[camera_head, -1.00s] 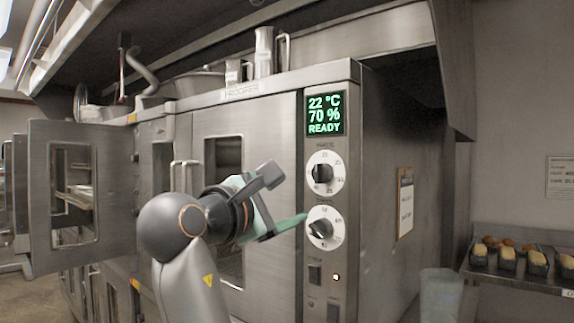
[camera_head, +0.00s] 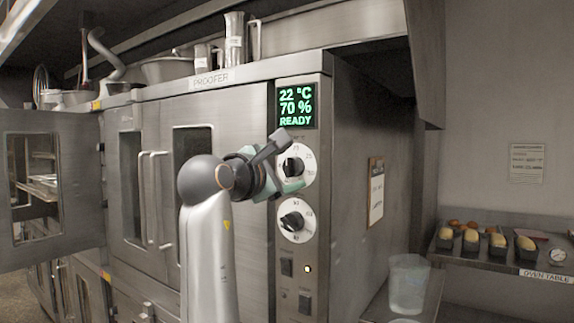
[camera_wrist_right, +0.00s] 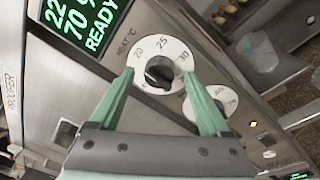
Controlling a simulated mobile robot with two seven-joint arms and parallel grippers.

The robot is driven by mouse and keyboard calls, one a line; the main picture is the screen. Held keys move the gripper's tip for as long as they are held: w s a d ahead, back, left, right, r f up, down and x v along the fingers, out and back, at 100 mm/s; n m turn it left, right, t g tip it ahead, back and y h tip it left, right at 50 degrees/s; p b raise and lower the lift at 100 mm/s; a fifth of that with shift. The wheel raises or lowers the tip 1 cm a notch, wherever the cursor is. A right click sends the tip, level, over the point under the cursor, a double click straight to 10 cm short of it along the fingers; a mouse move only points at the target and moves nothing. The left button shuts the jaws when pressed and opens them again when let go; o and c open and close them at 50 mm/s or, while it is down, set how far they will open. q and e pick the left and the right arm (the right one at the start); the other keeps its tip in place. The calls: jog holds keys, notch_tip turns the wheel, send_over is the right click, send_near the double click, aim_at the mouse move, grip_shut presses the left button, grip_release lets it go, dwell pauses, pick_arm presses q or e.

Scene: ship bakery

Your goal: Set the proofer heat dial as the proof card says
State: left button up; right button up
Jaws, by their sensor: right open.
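The proofer (camera_head: 225,75) has a green display (camera_head: 296,106) reading 22 °C, 70 % and READY. Below it is the heat dial (camera_head: 294,166), a white disc with a black knob. In the right wrist view the heat dial (camera_wrist_right: 165,50) is marked HEAT °C, with 20, 25 and 30 legible; its exact setting is unclear. My right gripper (camera_head: 287,162) is open at this dial; in the wrist view its green fingers (camera_wrist_right: 158,76) stand either side of the knob, contact unclear. A clipboard card (camera_head: 376,192) hangs on the proofer's side, its text unreadable. My left gripper is out of view.
A clear container (camera_head: 408,283) and an oven table (camera_head: 500,262) with loaf tins stand right. A proofer door (camera_head: 40,190) hangs open left.

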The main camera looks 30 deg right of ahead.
jog(key=shift+w+d, duration=0.15)
jog(key=shift+d, duration=0.15)
grip_shut()
dwell(0.6)
